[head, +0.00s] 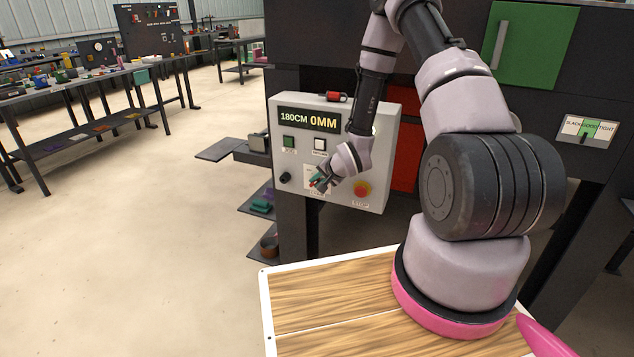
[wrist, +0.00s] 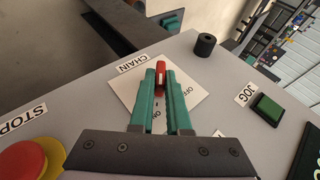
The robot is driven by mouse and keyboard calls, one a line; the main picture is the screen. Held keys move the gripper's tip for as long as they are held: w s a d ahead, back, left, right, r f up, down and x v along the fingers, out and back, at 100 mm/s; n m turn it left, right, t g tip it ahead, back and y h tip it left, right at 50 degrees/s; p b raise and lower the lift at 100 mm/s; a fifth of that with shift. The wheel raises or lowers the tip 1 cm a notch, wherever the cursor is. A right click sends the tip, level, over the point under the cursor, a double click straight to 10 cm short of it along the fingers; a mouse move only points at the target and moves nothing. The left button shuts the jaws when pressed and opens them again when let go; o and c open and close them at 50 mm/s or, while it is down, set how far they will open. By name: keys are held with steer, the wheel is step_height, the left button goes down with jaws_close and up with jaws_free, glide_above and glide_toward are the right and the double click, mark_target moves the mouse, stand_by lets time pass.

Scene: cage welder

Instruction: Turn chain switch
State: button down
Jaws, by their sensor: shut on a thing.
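The chain switch is a red knob (wrist: 160,72) with a pale mark, on a white plate (wrist: 191,80) labelled CHAIN, with OFF and other lettering partly hidden. In the wrist view my gripper (wrist: 161,80) has its two teal fingers on either side of the red knob, shut on it. In the head view my gripper (head: 319,183) is at the lower middle of the grey control box (head: 385,130), and it mostly hides the switch there.
A red stop button (head: 362,189) sits right of my gripper. A black knob (head: 285,177) is to its left, a green button (head: 289,143) and a white button (head: 320,144) above. Workbenches (head: 85,80) stand far left across open floor.

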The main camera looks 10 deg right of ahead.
steer(key=shift+w+a+r+n+g+h, duration=0.1)
steer(key=shift+a+n+g+h, duration=0.1)
steer(key=shift+g+h, duration=0.3)
steer(key=shift+w+a+r+n+g+h, duration=0.1)
steer(key=shift+a+n+g+h, duration=0.1)
steer(key=shift+g+h, duration=0.25)
steer(key=g+h, duration=0.1)
steer(key=h, duration=0.1)
steer(key=n+g+h, duration=0.1)
steer(key=g+h, duration=0.1)
steer(key=shift+w+a, duration=0.15)
steer(key=shift+a, duration=0.05)
steer(key=g+h, duration=0.2)
steer(key=h, duration=0.1)
steer(key=n+g+h, duration=0.1)
steer(key=shift+w+a+f+h, duration=0.1)
steer(key=shift+w+a+h, duration=0.15)
steer(key=shift+h, duration=0.1)
steer(key=shift+a+f+n+g+h, duration=0.15)
steer(key=shift+n+g+h, duration=0.25)
steer(key=shift+g+h, duration=0.75)
steer(key=shift+h, duration=0.35)
steer(key=c, duration=0.9)
jaws_free()
steer(key=v, duration=1)
steer(key=shift+s+a+r, duration=0.1)
steer(key=shift+a+r, duration=0.15)
